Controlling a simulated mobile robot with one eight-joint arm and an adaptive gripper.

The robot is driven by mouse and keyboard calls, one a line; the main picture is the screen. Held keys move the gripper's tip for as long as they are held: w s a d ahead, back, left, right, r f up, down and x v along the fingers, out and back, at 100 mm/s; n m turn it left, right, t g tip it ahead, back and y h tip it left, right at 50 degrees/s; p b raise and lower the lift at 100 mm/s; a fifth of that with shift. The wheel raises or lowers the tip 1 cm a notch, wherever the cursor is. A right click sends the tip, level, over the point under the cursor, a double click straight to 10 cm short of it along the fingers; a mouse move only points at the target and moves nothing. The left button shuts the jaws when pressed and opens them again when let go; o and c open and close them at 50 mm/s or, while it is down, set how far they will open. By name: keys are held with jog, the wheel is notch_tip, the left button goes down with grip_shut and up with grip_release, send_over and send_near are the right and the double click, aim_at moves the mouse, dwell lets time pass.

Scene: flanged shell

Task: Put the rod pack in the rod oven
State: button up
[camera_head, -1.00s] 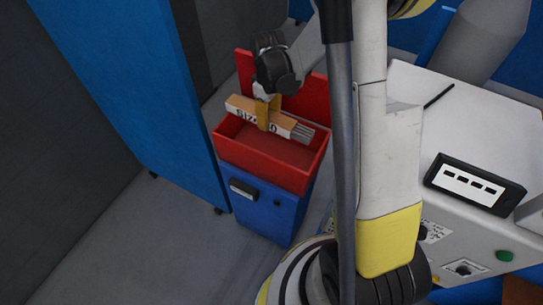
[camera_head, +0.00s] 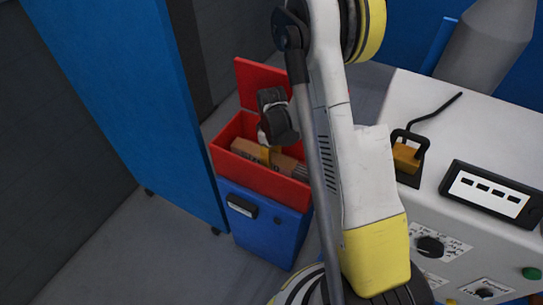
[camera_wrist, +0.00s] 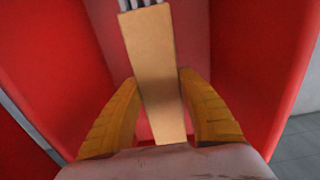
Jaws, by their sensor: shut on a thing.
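The rod pack, a tan cardboard box with grey rod ends showing at one end, is inside the open red top of the rod oven in the head view. The rod pack (camera_head: 287,163) lies between the walls of the rod oven (camera_head: 262,183), below its rim. In the wrist view, the rod pack (camera_wrist: 153,75) runs between the two yellow fingers, with red walls on both sides. My gripper (camera_head: 266,155) reaches down into the oven and is shut on the pack. Whether the pack touches the oven floor cannot be told. My arm hides the oven's right side.
The oven's red lid (camera_head: 262,84) stands open at the back. A tall blue panel (camera_head: 130,110) stands close on the left. A white machine (camera_head: 440,170) with knobs and a display is on the right. Grey floor (camera_head: 120,245) is clear at front left.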

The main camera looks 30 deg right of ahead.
jog(key=shift+f+b, duration=0.65)
jog(key=shift+f, duration=1)
jog(key=shift+f, duration=0.1)
jog(key=o, duration=1.4)
jog(key=shift+c, duration=0.2)
